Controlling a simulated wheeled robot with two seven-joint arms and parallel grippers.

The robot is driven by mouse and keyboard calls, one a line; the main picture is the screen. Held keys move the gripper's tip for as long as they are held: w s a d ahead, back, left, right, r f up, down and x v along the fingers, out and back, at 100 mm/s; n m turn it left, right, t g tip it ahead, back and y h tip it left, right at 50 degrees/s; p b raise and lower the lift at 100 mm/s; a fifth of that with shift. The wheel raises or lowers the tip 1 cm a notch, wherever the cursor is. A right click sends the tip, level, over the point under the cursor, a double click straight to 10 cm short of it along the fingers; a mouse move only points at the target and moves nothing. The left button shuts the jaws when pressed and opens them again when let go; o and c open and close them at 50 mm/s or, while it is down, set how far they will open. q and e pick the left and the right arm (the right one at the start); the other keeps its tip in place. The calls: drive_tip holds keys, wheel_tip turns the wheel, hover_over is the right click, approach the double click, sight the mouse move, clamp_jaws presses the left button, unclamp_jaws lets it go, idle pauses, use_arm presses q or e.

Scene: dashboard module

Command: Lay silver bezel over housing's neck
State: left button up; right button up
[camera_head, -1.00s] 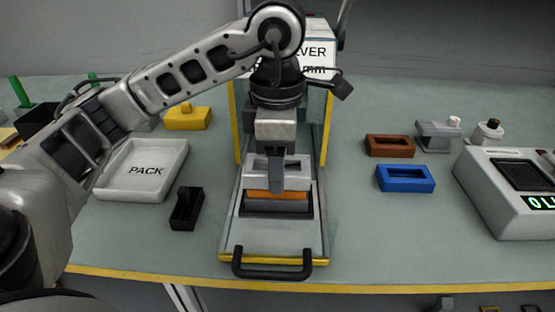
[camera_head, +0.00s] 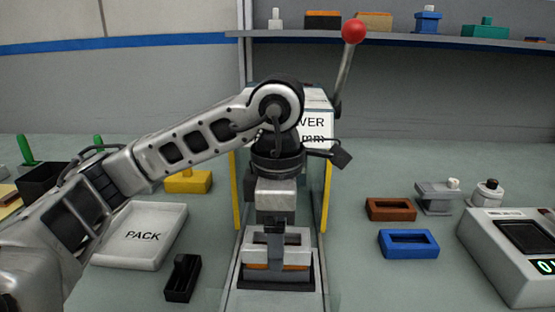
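The silver bezel (camera_head: 298,254), a pale rectangular ring, sits low over the stack in the press fixture. An orange layer (camera_head: 252,269) shows just beneath it. The housing is mostly hidden under these parts, and I cannot tell whether the bezel rests fully around its neck. My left gripper (camera_head: 275,248) points down at the middle of the bezel, its fingers overlapping the ring's opening from this view. The fingers line up one behind the other, so their gap is hidden. My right gripper is not in view.
The press (camera_head: 318,128) stands right behind, with a red-knobbed lever (camera_head: 354,31). The PACK tray (camera_head: 158,213) and a black holder (camera_head: 182,278) are left. Brown (camera_head: 391,209) and blue (camera_head: 408,243) frames and a display unit (camera_head: 515,250) are right. A shelf (camera_head: 480,42) runs behind.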

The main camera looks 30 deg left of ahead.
use_arm(q)
wheel_tip(320, 180, up, 15)
drive_tip(key=p, duration=0.4)
idle(0.4)
